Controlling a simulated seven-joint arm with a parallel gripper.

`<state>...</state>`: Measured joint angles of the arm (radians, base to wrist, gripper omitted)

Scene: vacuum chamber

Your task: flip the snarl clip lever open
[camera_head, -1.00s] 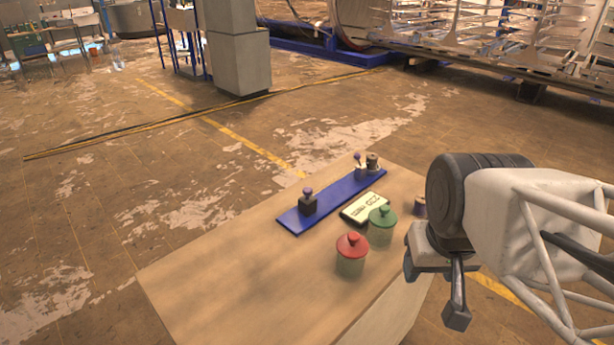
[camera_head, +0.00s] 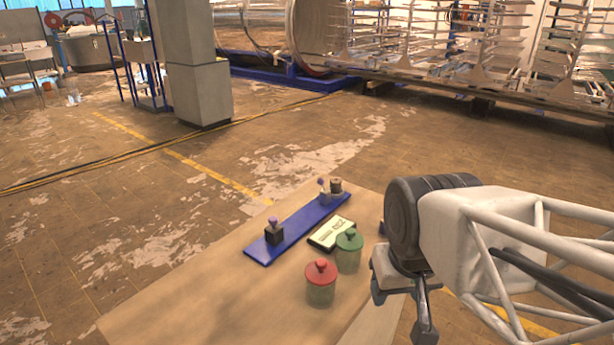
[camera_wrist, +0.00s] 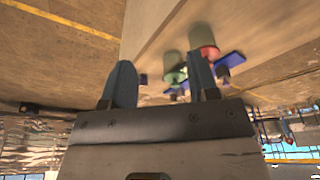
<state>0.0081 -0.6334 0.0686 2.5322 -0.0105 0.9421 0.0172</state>
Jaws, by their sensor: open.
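A long blue board (camera_head: 297,232) lies on the wooden table. On its near end stands a dark block with a purple knob (camera_head: 274,232). At its far end is a small fixture (camera_head: 331,191) with a thin purple-tipped lever, which looks upright, beside a dark round knob. I cannot tell for sure which of these is the snarl clip. My gripper (camera_head: 400,310) is open and empty at the table's right side, apart from the board. In the wrist view its two fingers (camera_wrist: 162,85) are spread, with blue board parts (camera_wrist: 232,62) blurred beyond them.
On the table (camera_head: 225,300), a red-lidded jar (camera_head: 320,283) and a green-lidded jar (camera_head: 348,252) stand between my gripper and the board. A small device with a display (camera_head: 331,232) lies beside the board. The table's near left part is clear.

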